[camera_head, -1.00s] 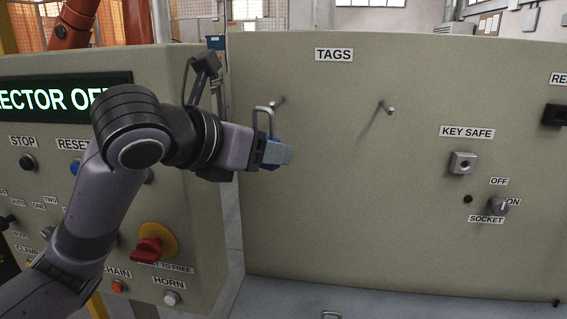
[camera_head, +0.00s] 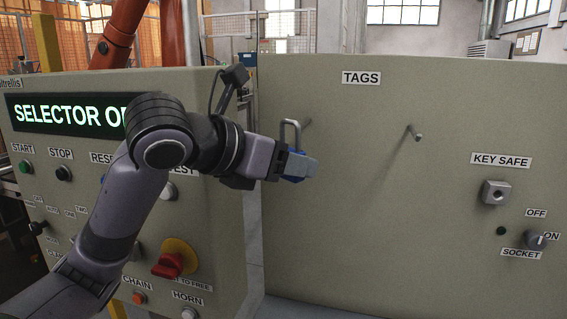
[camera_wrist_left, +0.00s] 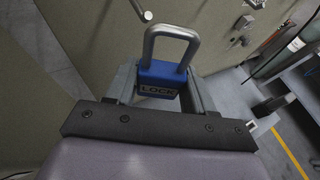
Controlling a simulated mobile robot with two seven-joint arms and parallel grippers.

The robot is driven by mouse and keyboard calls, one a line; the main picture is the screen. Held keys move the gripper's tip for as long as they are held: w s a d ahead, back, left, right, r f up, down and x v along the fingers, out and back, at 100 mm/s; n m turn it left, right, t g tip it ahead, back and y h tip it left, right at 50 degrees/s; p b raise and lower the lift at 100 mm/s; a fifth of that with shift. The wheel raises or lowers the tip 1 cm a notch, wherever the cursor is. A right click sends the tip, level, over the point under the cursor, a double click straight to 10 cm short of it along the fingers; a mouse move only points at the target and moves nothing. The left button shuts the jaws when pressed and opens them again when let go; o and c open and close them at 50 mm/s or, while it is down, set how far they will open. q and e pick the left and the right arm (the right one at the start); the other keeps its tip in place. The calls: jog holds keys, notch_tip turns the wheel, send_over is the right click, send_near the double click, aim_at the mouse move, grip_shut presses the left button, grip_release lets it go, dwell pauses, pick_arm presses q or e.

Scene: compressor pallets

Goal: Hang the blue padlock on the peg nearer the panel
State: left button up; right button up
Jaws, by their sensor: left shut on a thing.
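The blue padlock (camera_head: 293,179) is held upright in my left gripper (camera_head: 303,167), its grey shackle pointing up. In the left wrist view the padlock (camera_wrist_left: 160,80), marked LOCK, sits between the fingers of my left gripper (camera_wrist_left: 165,92), with the closed-looking shackle clear above them. The peg nearer the panel (camera_head: 307,122) sticks out of the beige board just right of the shackle in the head view, partly hidden by it. Whether they touch I cannot tell. The other peg (camera_head: 416,134) is farther right and bare. My right gripper is not in view.
The control panel (camera_head: 217,240) with a lit display (camera_head: 65,113) and a red rotary switch (camera_head: 170,264) stands at left, behind my arm. The board (camera_head: 380,230) carries a TAGS label (camera_head: 361,78), a key safe (camera_head: 496,192) and a socket switch (camera_head: 535,240) at right.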

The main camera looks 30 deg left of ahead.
pick_arm(q)
jog(key=w+a+f, duration=0.1)
jog(key=w, duration=0.5)
jog(key=shift+w+a, duration=0.15)
jog(key=shift+a, duration=0.2)
dwell(0.3)
jog(key=shift+f, duration=0.1)
dwell(0.5)
jog(key=o, duration=1.2)
jog(key=b+v, duration=0.1)
jog(key=v, duration=0.6)
